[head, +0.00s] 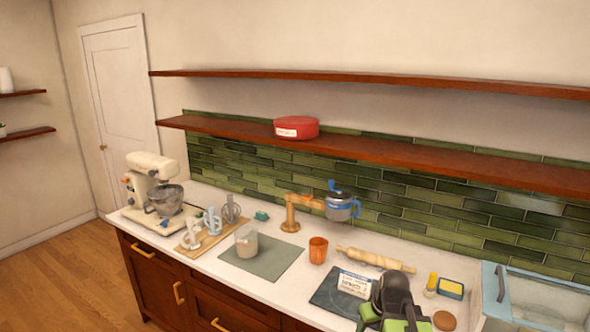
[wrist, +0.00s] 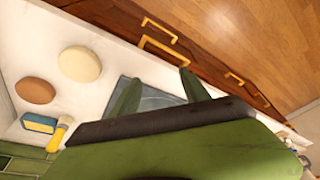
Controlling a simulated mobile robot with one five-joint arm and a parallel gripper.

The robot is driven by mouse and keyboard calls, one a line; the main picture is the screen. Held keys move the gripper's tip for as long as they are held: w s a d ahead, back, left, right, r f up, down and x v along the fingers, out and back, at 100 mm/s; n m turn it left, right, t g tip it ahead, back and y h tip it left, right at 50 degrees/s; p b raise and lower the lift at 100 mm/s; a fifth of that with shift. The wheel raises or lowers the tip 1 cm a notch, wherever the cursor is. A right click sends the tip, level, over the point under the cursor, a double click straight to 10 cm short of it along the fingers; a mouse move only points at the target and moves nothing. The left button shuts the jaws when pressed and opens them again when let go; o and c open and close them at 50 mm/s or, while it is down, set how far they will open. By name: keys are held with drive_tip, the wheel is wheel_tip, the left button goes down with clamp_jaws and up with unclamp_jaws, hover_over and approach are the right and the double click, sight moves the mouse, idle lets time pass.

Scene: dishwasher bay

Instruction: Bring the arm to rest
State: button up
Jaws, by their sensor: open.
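My gripper (head: 390,317) is at the lower right of the head view, over the front part of the counter by the dark slate board (head: 333,296). In the wrist view, the two green fingers of my gripper (wrist: 158,90) stand apart with nothing between them but the grey board (wrist: 160,97) beyond. The gripper is open and empty. My arm hides part of the counter and of the board in the head view.
A white card (head: 355,284), rolling pin (head: 375,260), orange cup (head: 318,250), sponge (head: 450,288) and round brown item (head: 445,321) lie close by. A glass-topped blue bin (head: 497,293) stands right. The stand mixer (head: 155,190) is far left. Shelves run above.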

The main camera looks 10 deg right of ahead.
drive_tip(key=s+a+f+g+b, duration=0.1)
drive_tip(key=s+a+f, duration=0.1)
drive_tip(key=a, duration=0.4)
drive_tip(key=s+a+f+m+g+b, duration=0.1)
drive_tip(key=s+a+f+g, duration=0.1)
drive_tip(key=a, duration=0.5)
drive_tip(key=shift+s+a+f+m+h, duration=0.2)
drive_tip(key=shift+s+a+m+h, duration=0.1)
drive_tip(key=shift+s, duration=0.6)
